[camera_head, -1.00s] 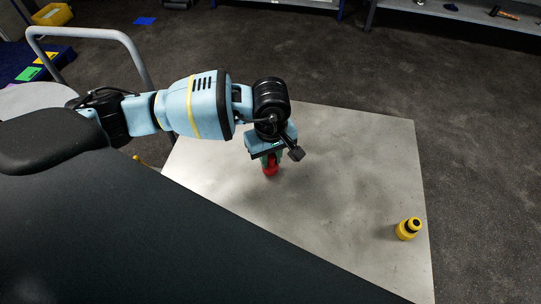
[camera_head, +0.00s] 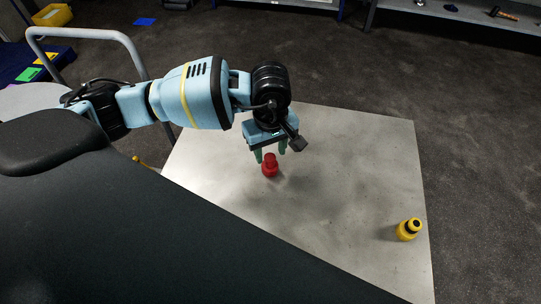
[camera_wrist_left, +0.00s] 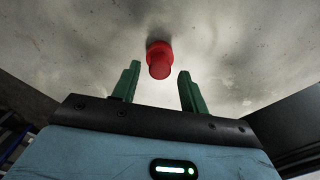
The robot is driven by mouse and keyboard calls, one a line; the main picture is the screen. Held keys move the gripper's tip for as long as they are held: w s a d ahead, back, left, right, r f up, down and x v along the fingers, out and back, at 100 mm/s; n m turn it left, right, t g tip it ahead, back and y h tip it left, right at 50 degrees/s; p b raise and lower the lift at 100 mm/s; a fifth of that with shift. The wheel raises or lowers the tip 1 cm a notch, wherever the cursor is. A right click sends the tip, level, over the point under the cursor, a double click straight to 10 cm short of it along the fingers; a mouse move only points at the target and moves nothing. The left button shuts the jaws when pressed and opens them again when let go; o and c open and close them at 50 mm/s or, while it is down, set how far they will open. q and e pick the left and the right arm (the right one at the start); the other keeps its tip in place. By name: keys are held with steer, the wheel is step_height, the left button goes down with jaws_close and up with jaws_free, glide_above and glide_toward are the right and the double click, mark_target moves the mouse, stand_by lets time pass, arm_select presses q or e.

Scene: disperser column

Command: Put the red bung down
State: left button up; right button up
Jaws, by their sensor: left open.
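The red bung (camera_head: 270,166) stands upright on the grey metal tabletop (camera_head: 340,190), left of the table's middle. My left gripper (camera_head: 270,156) is open just above and behind it, with its green fingers apart. In the left wrist view the red bung (camera_wrist_left: 160,60) sits beyond the fingertips of the open left gripper (camera_wrist_left: 158,75), in line with the gap between them, and nothing is held. My right gripper is not in view.
A yellow bung-like piece with a black neck (camera_head: 408,229) stands near the table's right edge. The tabletop between it and the red bung is clear. A grey tubular rail (camera_head: 95,33) rises at the left.

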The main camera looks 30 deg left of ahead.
mark_target(271, 158)
arm_select(q)
step_height(271, 158, up, 9)
steer(key=shift+f, duration=0.2)
stand_by(1.6)
